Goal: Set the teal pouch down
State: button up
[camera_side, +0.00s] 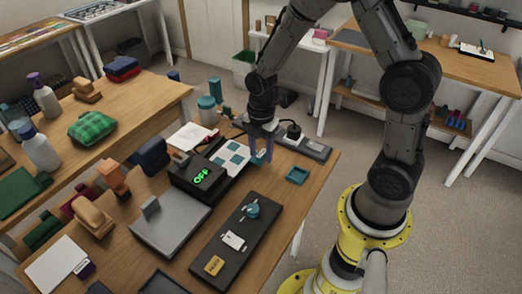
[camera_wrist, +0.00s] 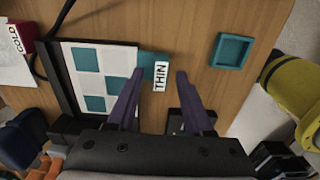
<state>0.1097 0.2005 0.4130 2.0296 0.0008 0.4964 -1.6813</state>
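A small teal piece (camera_wrist: 147,62), which I take to be the pouch, lies by the edge of a white sheet with teal squares (camera_wrist: 90,57). A white label reading THIN (camera_wrist: 160,76) is at its right side. My gripper (camera_wrist: 160,74) has two purple fingers spread apart, with the teal piece and label showing between and beyond their tips. Bare wood shows between the label and the right finger. In the side view my gripper (camera_side: 263,155) points down, low over the table beside the sheet. Whether a finger touches the teal piece I cannot tell.
An empty square teal tray (camera_wrist: 232,50) sits on bare wood to the right; it also shows in the side view (camera_side: 297,175). A black device with a green OFF display (camera_side: 198,178) stands left of my gripper. A dark board (camera_side: 236,240) lies nearer the camera.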

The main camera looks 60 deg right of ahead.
notch_tip(320, 180, up, 11)
jog(key=s+a+r+m+t, duration=0.1)
jog(key=s+r+m+t, duration=0.1)
jog(key=s+r+m, duration=0.3)
jog(key=s+a+r+m+t, duration=0.2)
jog(key=s+r+m, duration=0.3)
jog(key=s+m, duration=0.6)
jog(key=shift+s+a+r+m+t, duration=0.3)
jog(key=shift+r+m+t, duration=0.1)
jog(key=shift+m+t, duration=0.5)
